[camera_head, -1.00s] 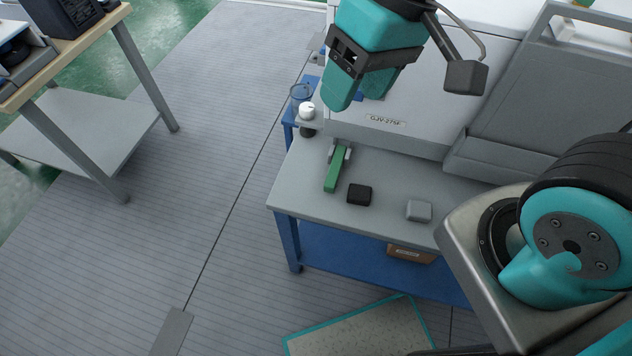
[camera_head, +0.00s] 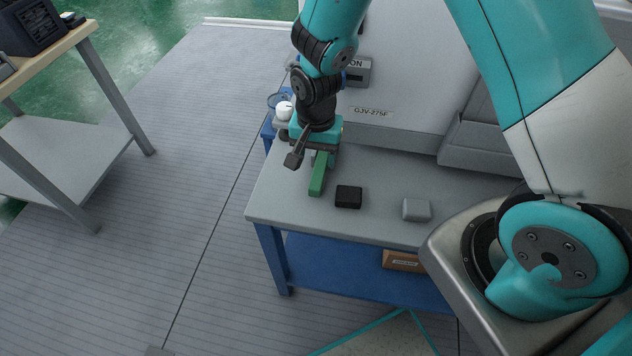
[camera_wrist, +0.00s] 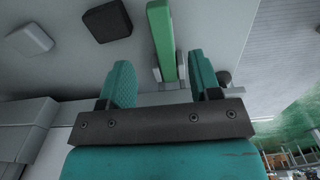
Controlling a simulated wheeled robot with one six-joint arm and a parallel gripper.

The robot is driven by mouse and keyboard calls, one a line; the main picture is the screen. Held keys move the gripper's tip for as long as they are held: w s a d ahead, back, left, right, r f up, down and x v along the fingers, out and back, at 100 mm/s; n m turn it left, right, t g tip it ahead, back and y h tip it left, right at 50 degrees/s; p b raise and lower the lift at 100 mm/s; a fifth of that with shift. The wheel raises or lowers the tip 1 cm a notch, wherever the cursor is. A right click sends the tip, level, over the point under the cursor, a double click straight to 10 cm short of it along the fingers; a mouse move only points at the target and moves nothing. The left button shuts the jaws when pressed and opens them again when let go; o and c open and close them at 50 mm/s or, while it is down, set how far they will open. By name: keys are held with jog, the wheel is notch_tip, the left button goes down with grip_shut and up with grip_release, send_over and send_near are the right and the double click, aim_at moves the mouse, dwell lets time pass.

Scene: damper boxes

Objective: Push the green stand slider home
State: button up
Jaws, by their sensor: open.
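The green slider (camera_head: 318,178) is a long narrow bar lying on the grey bench top near its left end. In the wrist view the green slider (camera_wrist: 161,38) extends away between and beyond my fingertips, with a small light grey stand (camera_wrist: 157,74) at its near end. My gripper (camera_head: 316,148) is over the far end of the slider and hides that end and most of the stand in the head view. In the wrist view my gripper (camera_wrist: 163,75) is open, its two teal fingers apart. Contact with the slider cannot be told.
A black block (camera_head: 348,196) and a light grey block (camera_head: 416,210) sit right of the slider on the bench (camera_head: 378,225). A white-topped knob (camera_head: 284,110) stands by the back left corner. The grey machine (camera_head: 400,130) rises behind. Bench space in front of the slider is clear.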

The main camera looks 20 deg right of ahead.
aim_at(316, 181)
notch_tip(316, 181, down, 10)
dwell(0.3)
jog(key=shift+c, duration=0.4)
